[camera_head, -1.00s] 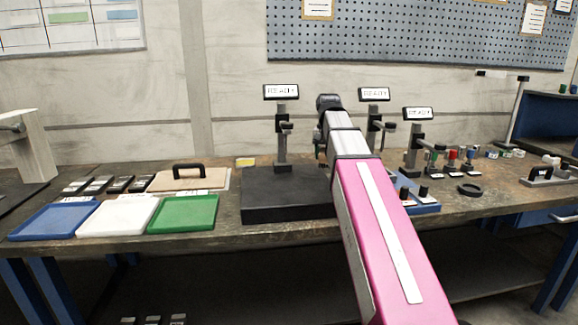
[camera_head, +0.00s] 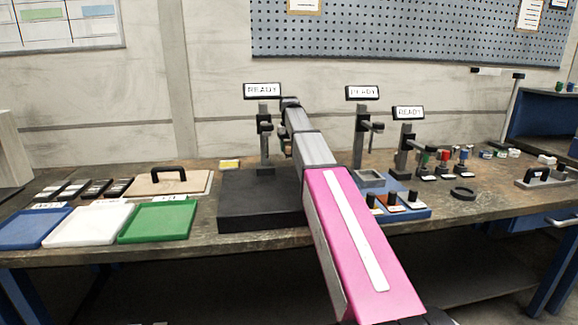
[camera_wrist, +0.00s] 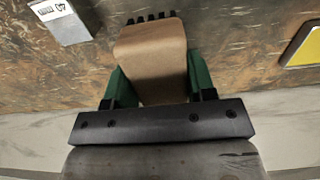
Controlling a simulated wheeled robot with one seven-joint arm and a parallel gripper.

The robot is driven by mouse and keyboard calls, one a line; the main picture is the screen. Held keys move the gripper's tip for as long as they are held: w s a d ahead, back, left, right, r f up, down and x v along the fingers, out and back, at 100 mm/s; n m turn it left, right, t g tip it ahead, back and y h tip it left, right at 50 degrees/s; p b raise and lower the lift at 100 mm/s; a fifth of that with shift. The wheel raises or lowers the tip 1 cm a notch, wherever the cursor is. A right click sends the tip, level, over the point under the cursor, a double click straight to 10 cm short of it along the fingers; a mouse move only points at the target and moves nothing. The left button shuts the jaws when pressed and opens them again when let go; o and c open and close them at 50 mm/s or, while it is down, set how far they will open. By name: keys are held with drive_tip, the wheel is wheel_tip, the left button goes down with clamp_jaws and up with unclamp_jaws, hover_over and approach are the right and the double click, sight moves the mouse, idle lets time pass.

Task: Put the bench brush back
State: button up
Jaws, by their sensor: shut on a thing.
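The bench brush (camera_wrist: 152,58), a tan block with dark bristle tufts at its far end, is between the green fingers of my gripper (camera_wrist: 157,76) in the wrist view. The gripper is shut on it, and bench top shows beyond the bristles. In the head view my arm reaches to the back of the bench, beside the left READY stand (camera_head: 264,135). The gripper and brush are mostly hidden there behind the arm. I cannot tell whether the brush touches anything.
A black block (camera_head: 258,200) stands under the left stand. Blue, white and green trays (camera_head: 157,222) and a handled board (camera_head: 180,183) are on the left. A yellow-edged piece (camera_wrist: 302,50) and a grey block labelled 40 (camera_wrist: 62,20) lie near the brush. A blue fixture (camera_head: 408,210) is right of my arm.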

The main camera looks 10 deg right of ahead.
sight(290, 144)
drive_tip(key=shift+f, duration=3.6)
drive_tip(key=shift+f, duration=0.1)
drive_tip(key=o, duration=1.1)
wheel_tip(290, 144, up, 12)
drive_tip(key=shift+r, duration=0.1)
